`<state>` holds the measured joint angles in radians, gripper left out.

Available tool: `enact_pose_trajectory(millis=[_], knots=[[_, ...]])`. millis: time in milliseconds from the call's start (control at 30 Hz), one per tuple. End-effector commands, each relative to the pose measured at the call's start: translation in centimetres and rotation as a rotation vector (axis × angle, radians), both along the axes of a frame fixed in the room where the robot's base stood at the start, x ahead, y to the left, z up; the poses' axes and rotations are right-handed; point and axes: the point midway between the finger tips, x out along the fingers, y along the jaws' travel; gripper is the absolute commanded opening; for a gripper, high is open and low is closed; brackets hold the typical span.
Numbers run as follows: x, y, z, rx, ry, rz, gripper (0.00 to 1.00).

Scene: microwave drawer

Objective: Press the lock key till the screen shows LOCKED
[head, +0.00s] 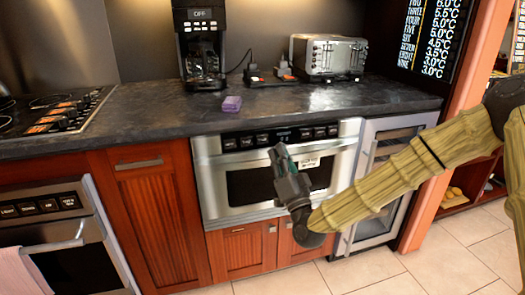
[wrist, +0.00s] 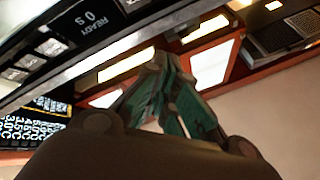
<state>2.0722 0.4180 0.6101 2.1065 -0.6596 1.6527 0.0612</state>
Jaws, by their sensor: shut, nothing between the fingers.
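The microwave drawer (head: 222,180) is a steel unit built in under the counter, its front closed. Dark keys (head: 246,142) run along its top panel on both sides of a small dark screen (head: 283,134). In the wrist view the screen (wrist: 95,25) is upside down and reads READY with a 0 S readout; square keys (wrist: 48,47) lie beside it. Key labels are too small or blurred to tell which is the lock key. My gripper (head: 278,152) is shut and empty, in front of the drawer just below the panel. Its fingertips (wrist: 160,60) also show in the wrist view, off the keys.
A dark counter (head: 150,120) runs above, with a coffee maker (head: 202,50), a purple block (head: 232,104) and a toaster (head: 328,58). A wine cooler (head: 385,160) stands right of the drawer, a wooden cabinet (head: 155,215) left. The tiled floor (head: 440,265) is clear at front right.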

Motion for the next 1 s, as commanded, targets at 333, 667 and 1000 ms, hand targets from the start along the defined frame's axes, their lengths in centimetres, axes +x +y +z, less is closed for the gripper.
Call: enact_pose_trajectory(millis=[333, 667, 1000], knots=[[0.1, -0.2, 1.3, 0.025, -0.037, -0.004, 0.00], [1.1, 0.1, 0.9, 0.023, -0.035, -0.004, 0.00], [4.5, 1.2, 0.1, 0.023, -0.036, -0.003, 0.00]])
